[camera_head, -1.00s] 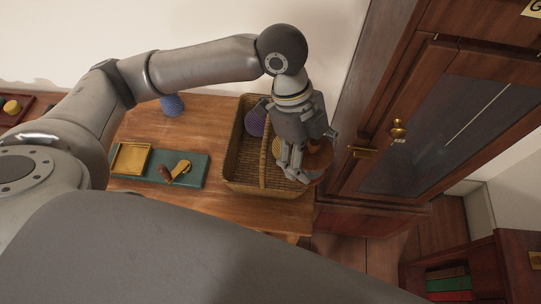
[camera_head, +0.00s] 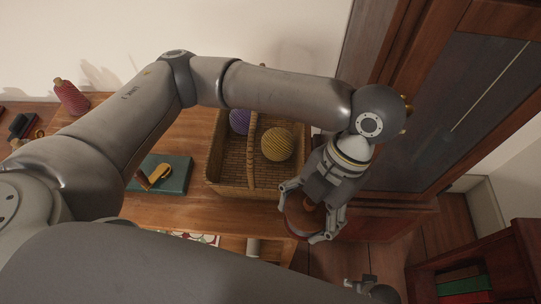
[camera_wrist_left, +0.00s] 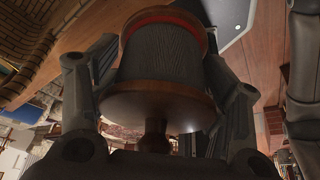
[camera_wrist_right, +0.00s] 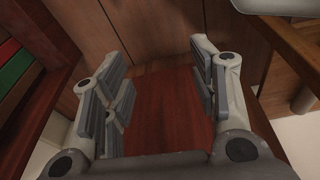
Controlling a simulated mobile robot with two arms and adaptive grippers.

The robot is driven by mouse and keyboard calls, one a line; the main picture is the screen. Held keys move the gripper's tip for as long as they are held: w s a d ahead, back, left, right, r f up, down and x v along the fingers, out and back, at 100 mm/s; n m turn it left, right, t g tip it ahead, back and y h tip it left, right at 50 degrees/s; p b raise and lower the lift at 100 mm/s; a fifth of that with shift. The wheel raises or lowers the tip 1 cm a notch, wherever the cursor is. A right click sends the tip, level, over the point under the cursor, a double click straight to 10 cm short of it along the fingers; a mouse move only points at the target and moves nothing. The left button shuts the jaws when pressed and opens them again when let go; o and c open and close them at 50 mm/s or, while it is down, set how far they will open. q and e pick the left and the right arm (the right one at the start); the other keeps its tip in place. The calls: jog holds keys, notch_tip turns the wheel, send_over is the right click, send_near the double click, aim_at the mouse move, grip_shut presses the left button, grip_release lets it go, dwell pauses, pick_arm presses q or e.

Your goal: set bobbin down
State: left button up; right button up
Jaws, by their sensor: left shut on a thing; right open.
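The bobbin (camera_wrist_left: 158,70) has dark grey thread between brown wooden flanges, with a red ring at its far end. My left gripper (camera_head: 306,213) is shut on it, with a finger on each side. In the head view the bobbin (camera_head: 303,222) shows partly behind the fingers, beside the table's right end, near the basket's lower right corner. Whether it touches anything beneath is unclear. My right gripper (camera_wrist_right: 158,68) is open and empty, facing a reddish-brown wooden surface. It also shows small at the bottom of the head view (camera_head: 360,284).
A wicker basket (camera_head: 230,186) on the wooden table (camera_head: 150,211) holds a yellow ball (camera_head: 277,144) and a purple ball (camera_head: 239,120). A teal board (camera_head: 176,181) lies left of it. A dark red bobbin (camera_head: 71,97) stands far left. A tall cabinet (camera_head: 455,100) bounds the right.

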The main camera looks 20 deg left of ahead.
pick_arm(q)
jog(key=w+a+f, duration=0.1)
jog(key=w+a, duration=0.2)
jog(key=w+a+f+b, duration=0.1)
jog(key=w+a, duration=0.2)
jog(key=w, duration=0.1)
jog(key=w+a+f+b, duration=0.1)
jog(key=w+a, duration=0.2)
jog(key=shift+w+a+f, duration=0.25)
jog(key=shift+w, duration=0.05)
pick_arm(e)
notch_tip(320, 180, up, 8)
jog(key=w, duration=0.2)
jog(key=shift+w+r+t, duration=0.2)
jog(key=shift+w+t, duration=0.05)
jog(key=shift+t, duration=0.05)
pick_arm(q)
jog(key=shift+f, duration=0.1)
pick_arm(e)
jog(key=shift+a+f, duration=0.1)
pick_arm(q)
jog(key=o, duration=0.8)
jog(key=shift+f, duration=0.1)
jog(key=shift+o, duration=0.2)
pick_arm(e)
jog(key=shift+f, duration=0.15)
